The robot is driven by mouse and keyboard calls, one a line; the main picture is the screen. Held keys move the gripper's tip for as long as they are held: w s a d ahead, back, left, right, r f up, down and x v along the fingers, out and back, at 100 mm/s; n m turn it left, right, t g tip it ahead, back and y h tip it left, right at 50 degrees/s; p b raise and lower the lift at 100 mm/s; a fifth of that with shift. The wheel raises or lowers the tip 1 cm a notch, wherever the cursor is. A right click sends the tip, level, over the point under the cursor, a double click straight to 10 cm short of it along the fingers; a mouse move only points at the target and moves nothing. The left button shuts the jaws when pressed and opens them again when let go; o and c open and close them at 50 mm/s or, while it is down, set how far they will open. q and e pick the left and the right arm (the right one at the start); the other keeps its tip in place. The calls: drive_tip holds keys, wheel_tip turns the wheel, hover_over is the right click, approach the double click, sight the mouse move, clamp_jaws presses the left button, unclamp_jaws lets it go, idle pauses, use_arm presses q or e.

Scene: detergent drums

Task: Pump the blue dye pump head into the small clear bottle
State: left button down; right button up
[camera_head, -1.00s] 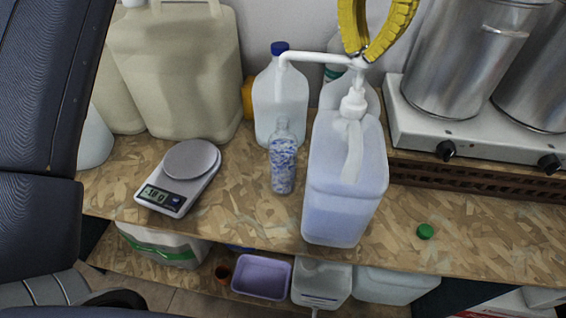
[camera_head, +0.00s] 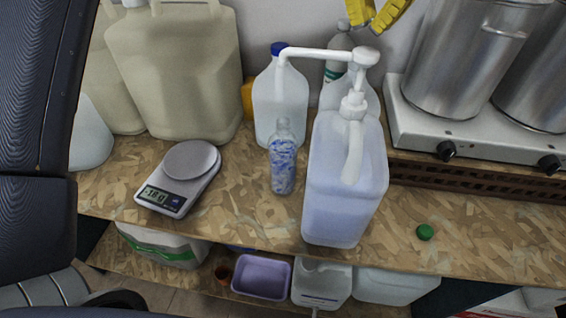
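The pump head (camera_head: 366,57) is white, with a raised stem and a long spout pointing left. It sits on a large drum of pale blue liquid (camera_head: 345,200). The small clear bottle (camera_head: 283,160), with mottled blue on it or in it, stands upright left of the drum. The spout tip appears above the bottle's mouth; whether it lines up in depth I cannot tell. My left gripper (camera_head: 375,29) has yellow fingers, cut off by the top edge. Its tips are together, empty, above the pump head and apart from it. My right gripper is not in view.
A digital scale (camera_head: 180,178) lies left of the bottle. A blue-capped jug (camera_head: 280,100) stands behind it, beige canisters (camera_head: 178,75) at back left. A hot plate with metal pots (camera_head: 450,60) is at right. A green cap (camera_head: 425,232) lies on the clear front-right board.

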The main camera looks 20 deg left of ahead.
sight(367, 50)
use_arm(q)
drive_tip(key=shift+f, duration=0.15)
drive_tip(key=shift+f, duration=3.6)
drive_tip(key=shift+r, duration=3.7)
wheel_tip(367, 50, up, 6)
